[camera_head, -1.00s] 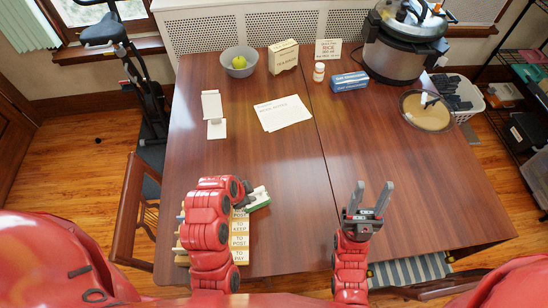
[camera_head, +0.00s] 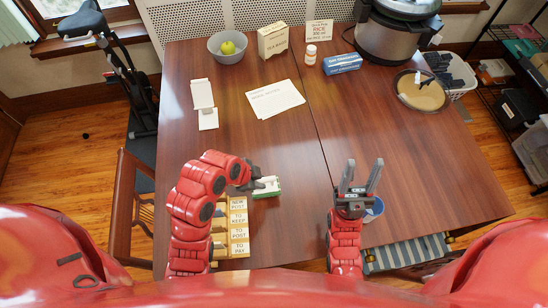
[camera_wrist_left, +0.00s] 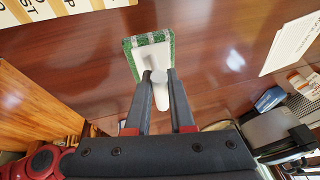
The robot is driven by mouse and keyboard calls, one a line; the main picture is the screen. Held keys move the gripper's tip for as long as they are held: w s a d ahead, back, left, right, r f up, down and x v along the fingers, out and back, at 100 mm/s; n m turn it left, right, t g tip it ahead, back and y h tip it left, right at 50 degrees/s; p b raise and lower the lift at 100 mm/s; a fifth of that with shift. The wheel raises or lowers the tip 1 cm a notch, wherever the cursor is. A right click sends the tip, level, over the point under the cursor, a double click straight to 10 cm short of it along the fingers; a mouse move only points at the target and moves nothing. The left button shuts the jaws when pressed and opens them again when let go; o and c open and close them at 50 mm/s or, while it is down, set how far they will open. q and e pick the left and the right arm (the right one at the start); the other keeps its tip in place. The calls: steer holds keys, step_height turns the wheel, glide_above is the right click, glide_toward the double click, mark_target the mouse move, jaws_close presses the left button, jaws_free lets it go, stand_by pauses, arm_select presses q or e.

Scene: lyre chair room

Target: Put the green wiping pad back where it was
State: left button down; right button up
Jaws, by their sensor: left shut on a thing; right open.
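The green wiping pad (camera_head: 267,193) has a white back and a white handle. It is just right of the labelled wooden sorter in the head view. My left gripper (camera_head: 256,184) is shut on the pad's handle. In the left wrist view the pad (camera_wrist_left: 133,48) shows its green edge beyond the fingertips, and the left gripper's fingers (camera_wrist_left: 158,78) close around the white handle. Whether the pad touches the table is hard to tell. My right gripper (camera_head: 360,178) is open and empty above the table's near right part.
The sorter (camera_head: 238,233) carries labels such as "TO KEEP" and "TO PAY". A blue-rimmed cup (camera_head: 373,209) stands beside my right gripper. Paper sheets (camera_head: 275,99), a white stand (camera_head: 204,103) and a grey bowl (camera_head: 228,57) lie further back. The table's middle is clear.

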arm_select(q)
steer(key=w, duration=0.1)
steer(key=w+d, duration=0.1)
steer(key=w+b, duration=0.1)
steer(key=shift+d+f, duration=0.15)
steer(key=shift+f, duration=0.1)
steer(key=w+d+f+p, duration=0.1)
steer(key=w+p, duration=0.1)
steer(key=w+f+p, duration=0.1)
steer(key=w+p, duration=0.1)
steer(key=w, duration=0.1)
steer(key=w+d+f+p, duration=0.1)
steer(key=w, duration=0.1)
steer(key=shift+w+d+f+p, duration=0.15)
steer(key=shift+d+f+p, duration=0.1)
steer(key=shift+d+p, duration=0.15)
steer(key=shift+f, duration=0.35)
